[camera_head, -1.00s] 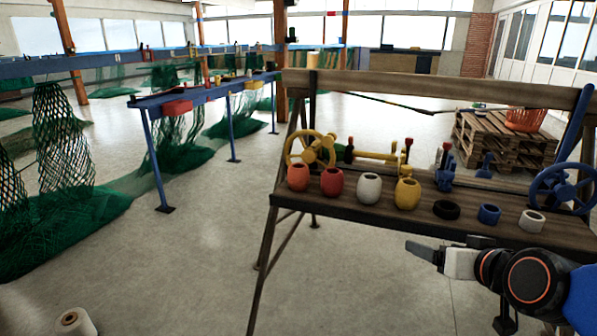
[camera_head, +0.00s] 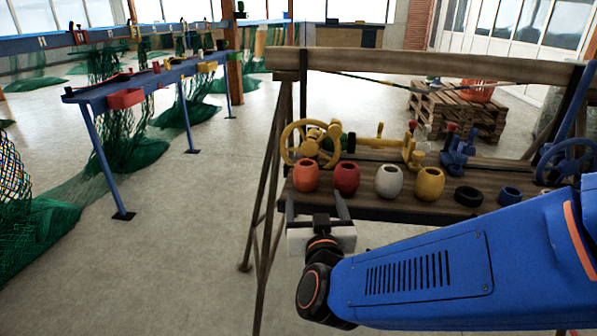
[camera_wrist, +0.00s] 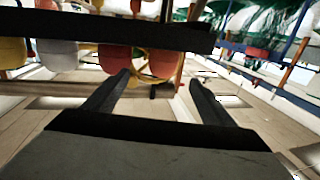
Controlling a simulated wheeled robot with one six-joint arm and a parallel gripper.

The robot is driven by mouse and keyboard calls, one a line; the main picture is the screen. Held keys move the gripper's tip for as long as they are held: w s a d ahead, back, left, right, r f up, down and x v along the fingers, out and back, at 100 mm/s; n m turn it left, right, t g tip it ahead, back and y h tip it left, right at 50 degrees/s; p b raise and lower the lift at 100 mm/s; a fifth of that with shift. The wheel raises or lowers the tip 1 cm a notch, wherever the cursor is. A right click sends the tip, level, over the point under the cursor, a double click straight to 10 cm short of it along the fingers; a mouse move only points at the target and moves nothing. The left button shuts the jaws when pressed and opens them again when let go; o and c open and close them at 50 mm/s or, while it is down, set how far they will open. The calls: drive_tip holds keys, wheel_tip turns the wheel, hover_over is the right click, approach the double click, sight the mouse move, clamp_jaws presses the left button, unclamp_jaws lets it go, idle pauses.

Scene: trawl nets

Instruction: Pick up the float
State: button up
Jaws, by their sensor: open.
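Barrel-shaped floats stand in a row on the wooden bench shelf: an orange float (camera_head: 306,176), a red float (camera_head: 346,177), a white float (camera_head: 389,182) and a yellow float (camera_head: 430,184). Which one the task means cannot be told. My gripper (camera_head: 315,203) is open and empty, in front of the shelf edge below the orange and red floats. The wrist view is upside down. There the orange float (camera_wrist: 163,64) shows between the fingertips of my gripper (camera_wrist: 160,78), beyond them, with the red float (camera_wrist: 115,58) to its left.
The shelf's front edge (camera_wrist: 60,29) lies close to my fingers. Behind the floats stand a yellow handwheel (camera_head: 312,143) and yellow fittings.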

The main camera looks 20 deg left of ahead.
sight(308, 179)
drive_tip(key=x, duration=1.2)
drive_tip(key=shift+a, duration=0.3)
drive_tip(key=shift+x, duration=2.65)
drive_tip(key=shift+s+a+f, duration=0.1)
drive_tip(key=shift+c, duration=0.3)
drive_tip(key=c, duration=1.1)
